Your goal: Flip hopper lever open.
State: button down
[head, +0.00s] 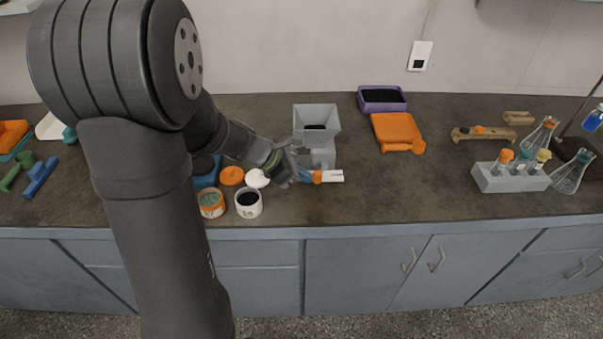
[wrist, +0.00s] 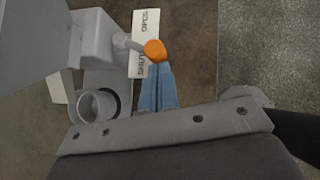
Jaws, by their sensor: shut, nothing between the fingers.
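The grey hopper (head: 317,118) stands on the dark counter, with its funnel on top and dark material inside. In the wrist view its body (wrist: 92,38) is at upper left. The lever with an orange knob (wrist: 154,51) sticks out of its side, over a white label (wrist: 145,28) reading "OPEN" and "SHUT". The knob lies toward the middle of the label. My gripper (wrist: 157,70) is shut and empty, its blue fingertips right at the knob, seemingly close to or touching it. In the head view my gripper (head: 306,176) is just in front of the hopper, left of the label (head: 332,176).
A grey cup (wrist: 97,106) sits under the hopper. An orange tray (head: 398,131) and purple tray (head: 381,98) lie right of the hopper. The front counter right of the label is clear.

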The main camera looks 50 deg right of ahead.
jog(key=shift+s+d+n+t+h, duration=0.1)
jog(key=shift+s+n+t+h, duration=0.3)
jog(key=shift+s+n+t, duration=0.55)
jog(key=s+n, duration=0.1)
jog(key=s+d+n+t, duration=0.1)
jog(key=s+n, duration=0.1)
jog(key=shift+s+d+t, duration=0.2)
jog(key=shift+d+t, duration=0.15)
jog(key=shift+d, duration=0.05)
jog(key=shift+w, duration=0.2)
jog(key=shift+w, duration=0.6)
